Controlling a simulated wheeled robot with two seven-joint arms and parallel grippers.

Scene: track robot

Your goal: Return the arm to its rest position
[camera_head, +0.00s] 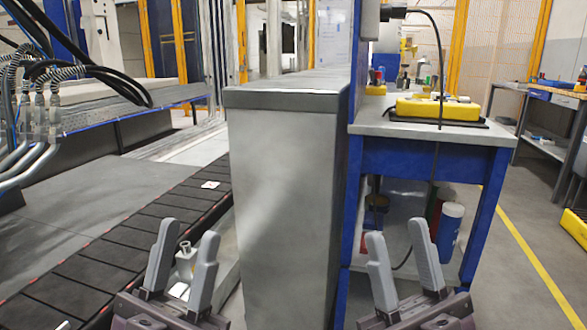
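My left gripper (181,266) is at the lower left, its two grey fingers spread apart and pointing up and away. A small pale metal fitting (185,262) shows between its fingers in the picture; I cannot tell whether it is touched, but the fingers do not close on it. My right gripper (402,266) is at the lower right, its fingers apart with nothing seen between them. The arms behind both grippers are out of the picture.
A tall grey cabinet (282,190) stands ahead between my grippers. A blue workbench (425,157) with a yellow case (437,108) is on the right. A dark segmented track (120,240) runs along the left. Open floor (510,280) with a yellow line lies at the right.

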